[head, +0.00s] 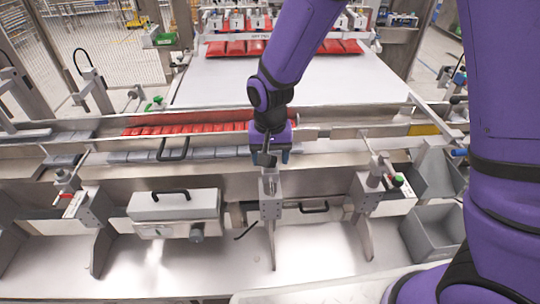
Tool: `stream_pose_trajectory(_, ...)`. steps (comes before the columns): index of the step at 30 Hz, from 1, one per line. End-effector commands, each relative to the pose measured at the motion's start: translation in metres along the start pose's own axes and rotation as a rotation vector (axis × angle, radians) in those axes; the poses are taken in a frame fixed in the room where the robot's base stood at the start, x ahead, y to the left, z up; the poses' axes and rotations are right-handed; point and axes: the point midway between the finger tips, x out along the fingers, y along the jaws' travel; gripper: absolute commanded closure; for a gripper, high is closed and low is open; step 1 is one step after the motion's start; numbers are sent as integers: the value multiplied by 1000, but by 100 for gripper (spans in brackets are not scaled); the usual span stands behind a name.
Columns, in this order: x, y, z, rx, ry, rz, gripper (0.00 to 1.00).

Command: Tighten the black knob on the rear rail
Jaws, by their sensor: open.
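My purple arm reaches down from the top, and its gripper (272,158) is over the middle of the machine, just above a grey metal bracket (271,200) on the front side. The gripper is open. A small dark part shows between its fingers, but I cannot tell whether it is a knob or part of the gripper. The rear rail (350,131) runs across behind the gripper, and my wrist covers a stretch of it. The black knob on it cannot be made out clearly; it may be hidden behind my wrist.
Clamp brackets stand at left (70,182) and right (378,172). A grey box with a black handle (174,205) sits front left.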

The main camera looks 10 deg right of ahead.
Motion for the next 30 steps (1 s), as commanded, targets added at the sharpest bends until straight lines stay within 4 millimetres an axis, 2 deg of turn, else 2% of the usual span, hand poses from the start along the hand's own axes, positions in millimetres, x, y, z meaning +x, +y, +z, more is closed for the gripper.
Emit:
stream_pose_trajectory(5, -22, 0, 0, 0, 3, -2, 36)
stream_pose_trajectory(12, -68, -1, -1, -1, 5, -4, 36)
stream_pose_trajectory(18, -95, 0, -1, 0, 4, -2, 36)
stream_pose_trajectory(23, -105, 0, 0, 0, 2, -1, 36)
stream_pose_trajectory(30, -106, 0, 0, 0, 1, 0, 36)
